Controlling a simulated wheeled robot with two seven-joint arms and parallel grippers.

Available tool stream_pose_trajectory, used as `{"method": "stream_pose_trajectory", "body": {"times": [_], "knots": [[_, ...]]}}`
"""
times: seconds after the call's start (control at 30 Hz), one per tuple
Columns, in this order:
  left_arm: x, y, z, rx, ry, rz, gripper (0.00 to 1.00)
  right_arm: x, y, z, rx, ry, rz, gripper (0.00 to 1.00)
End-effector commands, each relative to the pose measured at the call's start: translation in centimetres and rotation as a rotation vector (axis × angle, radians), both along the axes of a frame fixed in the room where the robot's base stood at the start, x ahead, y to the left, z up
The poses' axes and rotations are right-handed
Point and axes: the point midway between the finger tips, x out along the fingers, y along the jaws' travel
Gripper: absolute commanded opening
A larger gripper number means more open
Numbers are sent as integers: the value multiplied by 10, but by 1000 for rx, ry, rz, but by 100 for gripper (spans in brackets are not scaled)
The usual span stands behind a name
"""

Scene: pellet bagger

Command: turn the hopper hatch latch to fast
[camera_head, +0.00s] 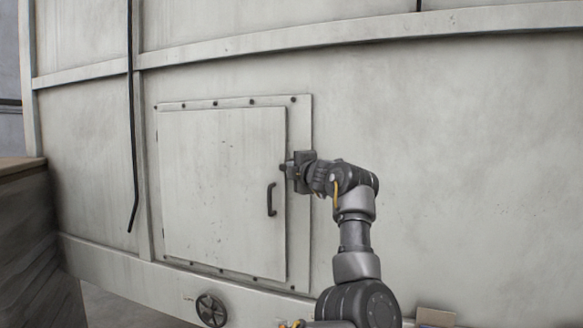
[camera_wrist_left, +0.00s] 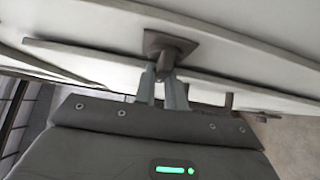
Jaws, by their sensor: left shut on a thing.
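The pale hopper hatch (camera_head: 222,190) is closed in its bolted frame, with a dark pull handle (camera_head: 271,200) near its right edge. The latch (camera_head: 284,167) is a small dark piece at that edge, above the handle, mostly hidden by my gripper. In the left wrist view the latch (camera_wrist_left: 165,45) shows as a dark plate with a knob. My left gripper (camera_head: 294,166) is at the latch, and its two fingers (camera_wrist_left: 163,82) are shut on the knob. The latch's turned position is hard to tell. My right gripper is not in view.
A black handwheel (camera_head: 211,310) is below the hatch. A black cable or rod (camera_head: 132,130) hangs left of it. A brown box-like block (camera_head: 25,215) stands at the far left, and a small tan block (camera_head: 436,317) is low at right. The wall right of the hatch is bare.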

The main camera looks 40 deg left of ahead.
Motion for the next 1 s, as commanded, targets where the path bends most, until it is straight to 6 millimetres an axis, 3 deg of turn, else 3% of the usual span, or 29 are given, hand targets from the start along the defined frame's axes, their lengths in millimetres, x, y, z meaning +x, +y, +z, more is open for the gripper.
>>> {"method": "stream_pose_trajectory", "body": {"times": [0.33,0.37,0.53,1.0], "knots": [[2,-3,2,1,-2,-10,0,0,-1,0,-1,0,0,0],[2,-3,2,2,-2,-10,13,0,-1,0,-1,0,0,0],[2,-2,2,1,-2,-9,34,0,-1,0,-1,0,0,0],[-2,1,1,0,-4,1,34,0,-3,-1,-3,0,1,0]]}}
